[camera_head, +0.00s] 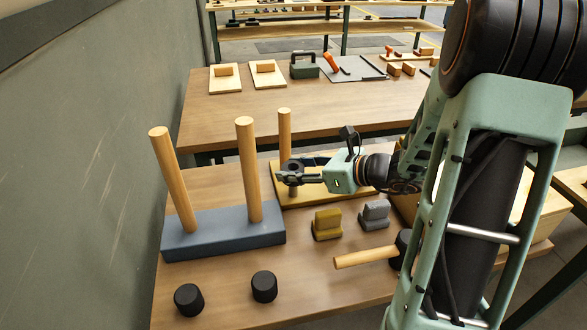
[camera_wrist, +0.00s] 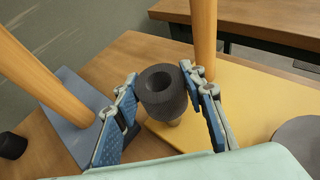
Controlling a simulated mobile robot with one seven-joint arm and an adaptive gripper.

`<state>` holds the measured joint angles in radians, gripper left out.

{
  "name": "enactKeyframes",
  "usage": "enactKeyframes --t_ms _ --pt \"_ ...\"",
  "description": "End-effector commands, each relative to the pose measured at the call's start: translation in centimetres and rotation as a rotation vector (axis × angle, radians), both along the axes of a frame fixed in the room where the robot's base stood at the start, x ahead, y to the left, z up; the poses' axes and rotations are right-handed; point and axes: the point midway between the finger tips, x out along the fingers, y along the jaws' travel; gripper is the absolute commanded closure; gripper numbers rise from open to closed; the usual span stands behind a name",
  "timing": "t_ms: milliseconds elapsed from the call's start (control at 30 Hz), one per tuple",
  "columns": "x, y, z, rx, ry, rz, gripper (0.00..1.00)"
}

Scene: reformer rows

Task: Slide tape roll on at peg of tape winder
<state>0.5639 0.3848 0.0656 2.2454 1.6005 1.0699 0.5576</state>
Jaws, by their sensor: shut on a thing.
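My gripper (camera_head: 287,175) is shut on a dark grey tape roll (camera_wrist: 162,86), which sits between both fingertips with its hole facing up. The tall peg (camera_wrist: 203,40) stands beyond the right fingertip in the wrist view.
A blue-grey base (camera_head: 222,232) with two tall pegs (camera_head: 174,180) (camera_head: 248,170) stands left of my gripper. Yellow (camera_head: 327,224) and grey (camera_head: 375,215) blocks, two black knobs (camera_head: 188,300) (camera_head: 264,286) and a wooden-handled mallet (camera_head: 365,258) lie nearer. A dark disc (camera_wrist: 299,140) lies right of the roll.

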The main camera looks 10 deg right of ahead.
Motion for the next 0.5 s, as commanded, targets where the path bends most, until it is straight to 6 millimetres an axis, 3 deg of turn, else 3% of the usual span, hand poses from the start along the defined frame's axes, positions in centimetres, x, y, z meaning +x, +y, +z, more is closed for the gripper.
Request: enactKeyframes --t_ms 500 --pt "0.00 -0.01 -0.96 0.000 0.000 0.000 0.86"
